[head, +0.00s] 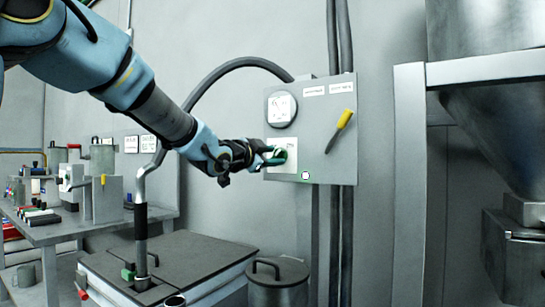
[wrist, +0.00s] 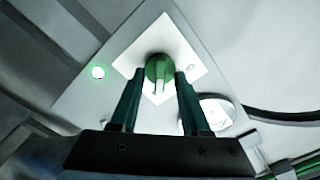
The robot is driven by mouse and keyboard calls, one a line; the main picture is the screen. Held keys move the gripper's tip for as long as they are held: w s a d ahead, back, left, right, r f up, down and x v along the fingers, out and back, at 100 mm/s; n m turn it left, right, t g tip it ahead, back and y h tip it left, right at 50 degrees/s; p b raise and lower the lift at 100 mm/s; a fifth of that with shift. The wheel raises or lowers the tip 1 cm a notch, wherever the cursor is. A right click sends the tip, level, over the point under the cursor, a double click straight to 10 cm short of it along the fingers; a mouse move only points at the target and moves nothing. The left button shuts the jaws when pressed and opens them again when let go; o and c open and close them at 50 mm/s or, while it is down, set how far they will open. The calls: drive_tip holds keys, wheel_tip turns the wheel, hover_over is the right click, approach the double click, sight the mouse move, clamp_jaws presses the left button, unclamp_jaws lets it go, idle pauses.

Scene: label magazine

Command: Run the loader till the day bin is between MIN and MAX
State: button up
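A grey control box (head: 340,112) hangs on the wall. A green round knob (wrist: 160,68) with a white pointer line sits on its white plate (wrist: 189,57). My gripper (head: 278,155) is at the lower left of the box; in the wrist view its two fingers (wrist: 159,76) stand on either side of the knob, very close to it. I cannot tell whether they press on it.
A yellow-handled lever (head: 344,119) and small labels are on the box. A large metal hopper (head: 500,110) in a pale frame stands right. A lidded metal drum (head: 278,280), a low grey-topped cabinet (head: 190,265) and a cluttered bench (head: 75,232) are below and left.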

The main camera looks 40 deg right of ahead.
drive_tip(key=v, duration=1)
drive_tip(key=shift+a, duration=0.4)
